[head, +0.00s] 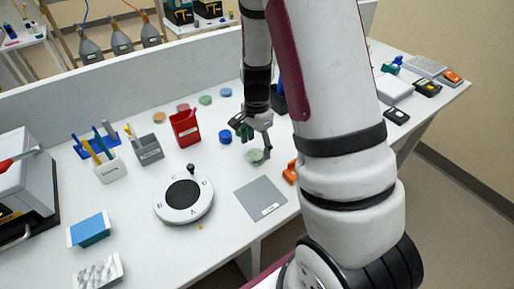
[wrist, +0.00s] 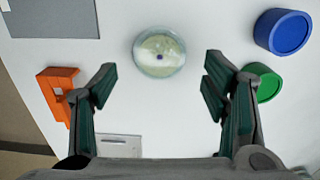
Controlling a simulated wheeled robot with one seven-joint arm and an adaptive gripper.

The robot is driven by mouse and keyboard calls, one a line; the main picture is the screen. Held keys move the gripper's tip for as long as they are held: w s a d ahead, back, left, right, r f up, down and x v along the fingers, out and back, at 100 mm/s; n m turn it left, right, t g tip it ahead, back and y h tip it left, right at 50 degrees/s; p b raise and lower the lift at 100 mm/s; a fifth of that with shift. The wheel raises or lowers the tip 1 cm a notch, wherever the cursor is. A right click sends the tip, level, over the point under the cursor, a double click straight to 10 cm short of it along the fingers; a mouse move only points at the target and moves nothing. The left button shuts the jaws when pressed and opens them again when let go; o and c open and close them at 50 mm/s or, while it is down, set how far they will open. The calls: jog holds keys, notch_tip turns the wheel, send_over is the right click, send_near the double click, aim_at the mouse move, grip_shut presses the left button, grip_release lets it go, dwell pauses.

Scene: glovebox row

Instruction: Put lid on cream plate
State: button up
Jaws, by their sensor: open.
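A round, clear-walled dish with cream contents, which looks like the cream plate, lies flat on the bench in the wrist view (wrist: 160,62). I cannot tell a separate clear lid from this dish. My gripper (wrist: 158,80) is open and empty, its two fingers apart, with the dish just beyond and between the fingertips in the picture. In the head view my gripper (head: 257,142) is low over the bench, partly hidden by its own links.
A blue round container (wrist: 283,32) and a green one (wrist: 265,84) stand at the right. An orange stand (wrist: 58,95) is at the left, near a grey mat (wrist: 55,18). A red bin (head: 185,128) and a round black-topped device (head: 183,196) stand farther left.

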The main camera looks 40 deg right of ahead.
notch_tip(320, 180, up, 10)
dwell(0.4)
jog(key=s+a+r+n+t, duration=0.1)
jog(key=s+a+r+n, duration=0.25)
jog(key=r, duration=0.25)
jog(key=s+a+r+n+t, duration=0.2)
jog(key=s+a+r+n, duration=0.1)
jog(key=a+r+n, duration=0.3)
jog(key=s+a+r+n+t, duration=0.1)
jog(key=s+a+r+n, duration=0.1)
jog(key=s, duration=0.4)
jog(key=s+a+r+n+t, duration=0.1)
jog(key=s+r+n, duration=0.3)
jog(key=s+n, duration=0.1)
jog(key=shift+s+a+n, duration=0.35)
jog(key=shift+n, duration=0.1)
